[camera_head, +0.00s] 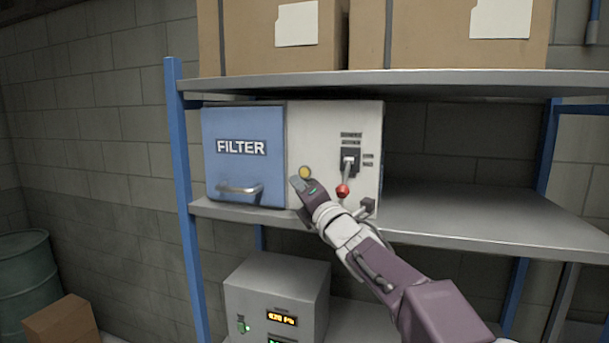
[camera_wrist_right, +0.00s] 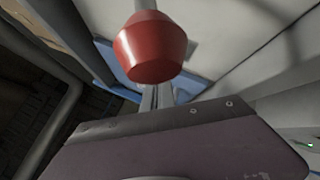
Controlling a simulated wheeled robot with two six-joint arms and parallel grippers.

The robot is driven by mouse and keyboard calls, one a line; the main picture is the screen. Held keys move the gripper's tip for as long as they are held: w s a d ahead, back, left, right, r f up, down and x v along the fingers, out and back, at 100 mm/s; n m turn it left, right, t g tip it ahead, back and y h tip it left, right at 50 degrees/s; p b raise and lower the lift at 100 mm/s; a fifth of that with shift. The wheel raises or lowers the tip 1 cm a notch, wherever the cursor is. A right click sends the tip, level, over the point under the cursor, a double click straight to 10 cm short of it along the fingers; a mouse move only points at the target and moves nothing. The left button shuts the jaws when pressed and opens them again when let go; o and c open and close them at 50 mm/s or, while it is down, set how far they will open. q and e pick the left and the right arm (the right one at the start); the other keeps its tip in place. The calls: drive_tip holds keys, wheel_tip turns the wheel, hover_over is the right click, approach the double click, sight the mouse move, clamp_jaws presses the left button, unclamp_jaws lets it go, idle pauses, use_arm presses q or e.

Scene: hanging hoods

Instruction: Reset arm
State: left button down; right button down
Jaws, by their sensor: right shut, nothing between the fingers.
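My right gripper (camera_head: 302,187) comes in from the lower right of the head view. It is shut and empty, in front of the white panel of the filter box (camera_head: 300,135), close to a yellow round button (camera_head: 305,172). I cannot tell whether it touches the panel. A lever with a red knob (camera_head: 342,190) hangs down from a dark switch plate, just right of the gripper. The red knob (camera_wrist_right: 150,47) also looms large in the right wrist view, above my gripper body. The blue FILTER door (camera_head: 243,152) looks shut. My left gripper is not in view.
The box stands on the middle metal shelf (camera_head: 480,215), whose right side is clear. Cardboard boxes (camera_head: 450,35) fill the top shelf. A grey unit with lit displays (camera_head: 277,295) stands below. Blue posts (camera_head: 180,190) frame the rack. A drum (camera_head: 25,275) stands at the left.

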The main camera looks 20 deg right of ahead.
drive_tip(key=s+f+m+g+h+b, duration=0.1)
drive_tip(key=s+f+m+g+b, duration=0.2)
drive_tip(key=f, duration=1)
drive_tip(key=s+f+m+g+h+b, duration=0.1)
drive_tip(key=s+f+m+g+b, duration=0.3)
drive_tip(key=f, duration=0.8)
drive_tip(key=s+f+m+g+h, duration=0.15)
drive_tip(key=f+m, duration=0.35)
drive_tip(key=f, duration=0.8)
drive_tip(key=s+f+m+g, duration=0.5)
drive_tip(key=s+f+m, duration=0.2)
drive_tip(key=s, duration=0.5)
drive_tip(key=s+f+m+g, duration=0.5)
drive_tip(key=s+f+m, duration=0.2)
drive_tip(key=s+f, duration=0.3)
drive_tip(key=shift+s+a+m, duration=0.35)
drive_tip(key=shift+s+m, duration=0.05)
drive_tip(key=shift+s, duration=0.5)
drive_tip(key=shift+g, duration=0.25)
